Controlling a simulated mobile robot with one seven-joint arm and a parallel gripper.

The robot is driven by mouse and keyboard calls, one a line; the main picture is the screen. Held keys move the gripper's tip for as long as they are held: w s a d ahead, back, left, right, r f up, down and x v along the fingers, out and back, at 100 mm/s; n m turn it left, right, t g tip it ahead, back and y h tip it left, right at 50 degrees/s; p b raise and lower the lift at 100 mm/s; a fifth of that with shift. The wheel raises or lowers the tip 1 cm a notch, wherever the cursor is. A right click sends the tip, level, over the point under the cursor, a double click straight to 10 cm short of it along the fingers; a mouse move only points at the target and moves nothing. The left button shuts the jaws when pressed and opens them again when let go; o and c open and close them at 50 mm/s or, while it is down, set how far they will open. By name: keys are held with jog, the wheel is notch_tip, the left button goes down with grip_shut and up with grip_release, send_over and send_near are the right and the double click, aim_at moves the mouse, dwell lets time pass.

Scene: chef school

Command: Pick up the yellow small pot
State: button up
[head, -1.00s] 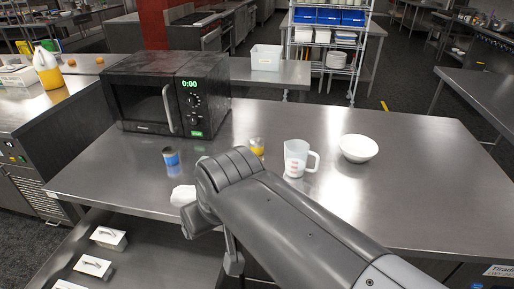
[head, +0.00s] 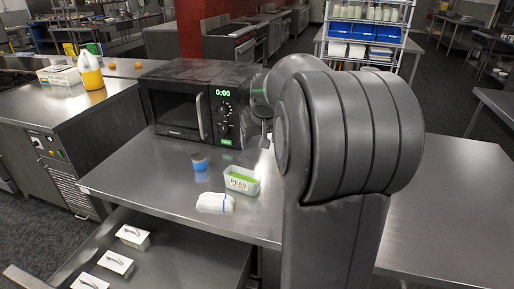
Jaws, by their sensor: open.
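The yellow small pot is not visible now. My arm covers the part of the steel table (head: 150,185) where it stood in the earlier frame. My gripper (head: 267,136) shows only in part, above the table to the right of the microwave, behind the large arm links. A fingertip points down there; the other finger and whatever lies under it are hidden. A similar small pot in blue (head: 200,163) stands upright on the table in front of the microwave, left of my gripper and apart from it.
The black microwave (head: 172,105) stands at the table's back left. A tub of peas (head: 241,181) and a white cloth-like item (head: 214,203) lie near the front edge. The measuring jug and white bowl are hidden by my arm. The table's right end (head: 460,200) looks clear.

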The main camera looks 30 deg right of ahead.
jog(key=w+d+f+m, duration=0.1)
jog(key=w+d+f, duration=0.2)
jog(key=d+f, duration=0.35)
jog(key=w+d+f, duration=0.3)
jog(key=w+d, duration=0.1)
jog(key=d, duration=0.6)
jog(key=x, duration=1.1)
jog(key=shift+a+f, duration=0.1)
jog(key=c, duration=1.2)
jog(key=shift+o, duration=0.2)
